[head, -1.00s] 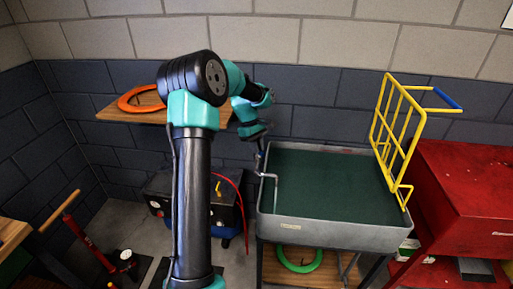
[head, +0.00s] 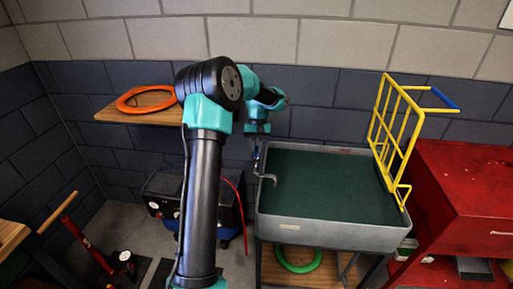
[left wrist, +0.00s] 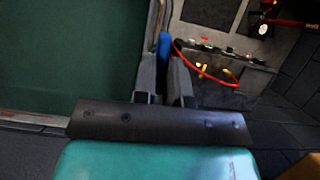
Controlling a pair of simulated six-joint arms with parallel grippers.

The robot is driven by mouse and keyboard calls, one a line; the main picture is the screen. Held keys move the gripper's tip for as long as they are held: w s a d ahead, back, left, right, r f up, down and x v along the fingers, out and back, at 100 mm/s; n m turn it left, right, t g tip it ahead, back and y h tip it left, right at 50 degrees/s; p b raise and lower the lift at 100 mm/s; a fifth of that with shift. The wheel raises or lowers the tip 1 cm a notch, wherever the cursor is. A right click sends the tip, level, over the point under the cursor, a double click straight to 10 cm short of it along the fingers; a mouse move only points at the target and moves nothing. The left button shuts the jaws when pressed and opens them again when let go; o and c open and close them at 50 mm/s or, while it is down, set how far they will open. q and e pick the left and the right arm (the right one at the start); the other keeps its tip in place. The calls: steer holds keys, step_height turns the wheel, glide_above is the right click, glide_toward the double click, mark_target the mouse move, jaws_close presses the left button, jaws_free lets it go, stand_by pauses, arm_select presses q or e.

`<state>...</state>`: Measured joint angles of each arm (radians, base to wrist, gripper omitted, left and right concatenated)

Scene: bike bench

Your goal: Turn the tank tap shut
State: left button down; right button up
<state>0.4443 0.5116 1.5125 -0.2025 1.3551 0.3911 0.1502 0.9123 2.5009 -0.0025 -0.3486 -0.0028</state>
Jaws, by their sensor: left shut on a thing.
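The tank (head: 340,230) is a grey open tub with a dark green inside; it also shows at the left of the left wrist view (left wrist: 65,50). The tap's bent metal spout (head: 268,179) hangs over the tank's left rim. My left gripper (head: 257,157) is at the tap, by the tank's back left corner. In the left wrist view my left gripper (left wrist: 165,85) is shut on the tap's blue lever (left wrist: 164,45), just outside the tank wall. The fingers hide part of the lever. My right gripper is not in view.
A yellow wire rack (head: 396,130) stands on the tank's right side. A red cabinet (head: 470,200) is to the right. A dark machine with a red hose (head: 238,190) sits left of the tank. An orange ring (head: 125,105) lies on a wall shelf.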

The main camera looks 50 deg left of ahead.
arm_select(q)
steer(key=shift+m, duration=0.4)
steer(key=c, duration=1.2)
jaws_free()
steer(key=shift+o, duration=0.2)
steer(key=v, duration=1.7)
steer(key=shift+w+d+r, duration=0.15)
steer(key=shift+w+r, duration=0.05)
steer(key=shift+f, duration=0.1)
